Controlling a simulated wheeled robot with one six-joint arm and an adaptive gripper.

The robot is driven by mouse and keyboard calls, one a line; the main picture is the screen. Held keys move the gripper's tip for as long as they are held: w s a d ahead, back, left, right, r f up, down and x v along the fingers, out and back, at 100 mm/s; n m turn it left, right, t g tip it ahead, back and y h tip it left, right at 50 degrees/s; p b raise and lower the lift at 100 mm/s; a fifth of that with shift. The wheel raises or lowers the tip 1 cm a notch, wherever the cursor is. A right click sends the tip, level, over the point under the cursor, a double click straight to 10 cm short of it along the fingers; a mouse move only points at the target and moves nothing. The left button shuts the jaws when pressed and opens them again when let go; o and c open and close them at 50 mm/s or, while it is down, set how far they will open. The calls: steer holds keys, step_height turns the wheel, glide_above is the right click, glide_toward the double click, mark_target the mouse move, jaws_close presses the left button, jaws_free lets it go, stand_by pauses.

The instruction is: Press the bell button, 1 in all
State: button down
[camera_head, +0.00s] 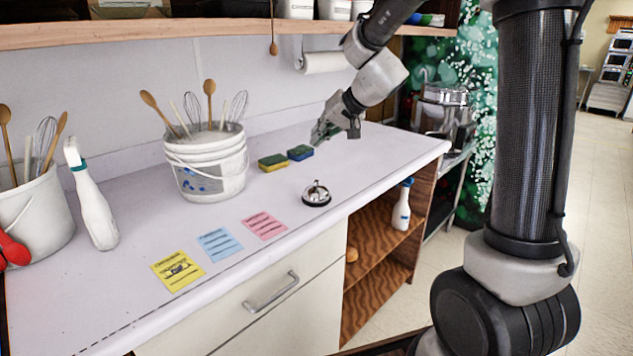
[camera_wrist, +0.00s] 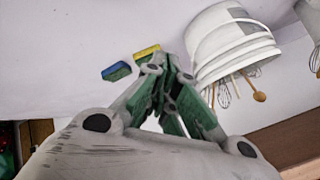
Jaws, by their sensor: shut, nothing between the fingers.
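The bell (camera_head: 316,194) is a silver dome with a button on top and a dark base. It stands upright on the white counter near its front edge in the head view. I cannot make it out in the wrist view. My gripper (camera_head: 318,138) is shut and empty, in the air above the back part of the counter, behind the bell and apart from it. In the wrist view my gripper (camera_wrist: 172,95) shows its green-grey fingers together, with the sponges and the white bucket beyond.
Two sponges (camera_head: 273,162) lie behind the bell. A utensil bucket (camera_head: 208,172) stands left of them. Yellow, blue and pink notes (camera_head: 220,244) lie along the front. A shelf (camera_head: 150,33) overhangs the back.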

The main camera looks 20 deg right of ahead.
steer(key=shift+f, duration=4.3)
steer(key=shift+f, duration=0.15)
steer(key=shift+f, duration=0.3)
steer(key=shift+f, duration=0.5)
steer(key=shift+r, duration=0.95)
steer(key=shift+r, duration=0.1)
step_height(320, 180, up, 5)
steer(key=shift+f, duration=0.1)
